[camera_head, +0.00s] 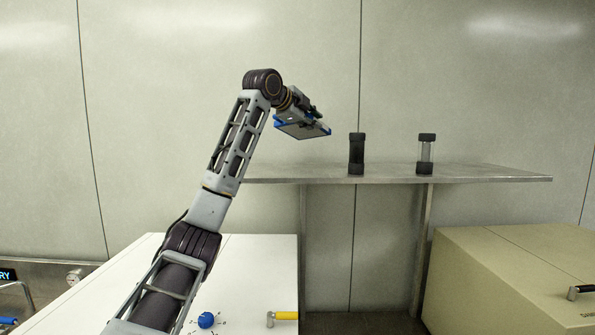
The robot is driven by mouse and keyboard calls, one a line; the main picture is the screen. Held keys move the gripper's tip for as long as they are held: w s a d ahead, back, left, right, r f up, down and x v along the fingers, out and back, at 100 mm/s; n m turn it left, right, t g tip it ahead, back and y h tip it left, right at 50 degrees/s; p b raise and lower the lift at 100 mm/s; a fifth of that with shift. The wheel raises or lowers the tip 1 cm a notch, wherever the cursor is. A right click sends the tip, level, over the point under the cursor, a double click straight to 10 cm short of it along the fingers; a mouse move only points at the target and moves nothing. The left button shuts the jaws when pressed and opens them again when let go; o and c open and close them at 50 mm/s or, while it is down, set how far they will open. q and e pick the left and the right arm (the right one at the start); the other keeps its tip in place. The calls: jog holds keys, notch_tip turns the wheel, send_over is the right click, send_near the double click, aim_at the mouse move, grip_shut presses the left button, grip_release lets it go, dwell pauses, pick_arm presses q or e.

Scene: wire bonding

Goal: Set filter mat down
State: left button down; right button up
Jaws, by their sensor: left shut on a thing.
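The filter mat (303,130) is a thin grey panel with blue edges, tilted in the air. My left gripper (311,113) is shut on it at the end of my raised arm. The mat hangs above the left part of the grey metal shelf (480,174) and is apart from it. The gripper's fingers are small and partly hidden, so the exact grip point is hard to tell. My right gripper is not in view.
Two dark-capped cylinders stand on the shelf: a black one (356,154) and a clearer one (426,154). The shelf's left end is bare.

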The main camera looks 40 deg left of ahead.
pick_arm(q)
jog(key=shift+s+a+f+m, duration=0.15)
jog(key=shift+f+m, duration=0.3)
jog(key=shift+m, duration=0.45)
jog(key=shift+f, duration=0.2)
send_over(310, 171)
jog(key=shift+s+f, duration=0.15)
jog(key=shift+f, duration=1.55)
jog(key=shift+s+f, duration=0.1)
jog(key=shift+f, duration=1.55)
jog(key=shift+f+b, duration=1.05)
jog(key=shift+f, duration=0.35)
